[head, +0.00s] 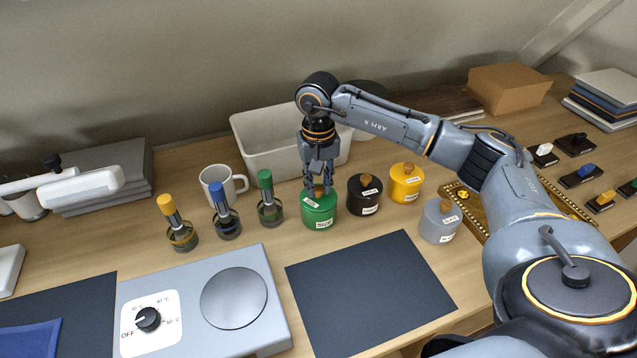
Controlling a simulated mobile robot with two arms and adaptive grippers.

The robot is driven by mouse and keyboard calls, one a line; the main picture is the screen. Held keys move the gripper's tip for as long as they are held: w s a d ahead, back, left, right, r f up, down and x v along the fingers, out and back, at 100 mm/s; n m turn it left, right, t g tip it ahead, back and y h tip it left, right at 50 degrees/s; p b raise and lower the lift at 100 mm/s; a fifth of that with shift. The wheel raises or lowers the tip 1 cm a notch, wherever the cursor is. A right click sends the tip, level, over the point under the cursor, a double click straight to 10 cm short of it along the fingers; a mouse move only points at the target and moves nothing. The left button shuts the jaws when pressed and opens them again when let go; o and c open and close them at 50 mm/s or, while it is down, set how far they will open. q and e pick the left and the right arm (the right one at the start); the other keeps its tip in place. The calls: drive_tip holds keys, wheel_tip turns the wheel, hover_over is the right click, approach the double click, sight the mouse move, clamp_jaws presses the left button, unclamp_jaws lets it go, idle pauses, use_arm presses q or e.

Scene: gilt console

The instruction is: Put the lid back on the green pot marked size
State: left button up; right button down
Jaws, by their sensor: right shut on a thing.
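The green pot (319,215) with a white label reading "SIZE" stands upright on the wooden table, just left of the black pot. A green lid with a wooden knob (319,190) sits at its top. My right gripper (320,186) points down from above and is shut on the lid's knob. The lid looks level and at the pot's mouth; I cannot tell if it is fully seated. My left gripper is not in view.
A black pot (364,195), a yellow pot (406,183) and a grey pot (438,222) stand to the right. Brushes in jars (270,205) and a white mug (222,184) are left. A white bin (270,145) is behind. A dark mat (370,290) lies clear in front, beside a hotplate (268,320).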

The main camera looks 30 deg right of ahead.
drive_tip(key=shift+f+b, duration=0.15)
drive_tip(key=shift+b, duration=0.35)
idle(0.9)
idle(0.4)
drive_tip(key=c, duration=0.6)
unclamp_jaws()
drive_tip(key=shift+r+p, duration=2)
drive_tip(key=shift+r, duration=1.55)
clamp_jaws()
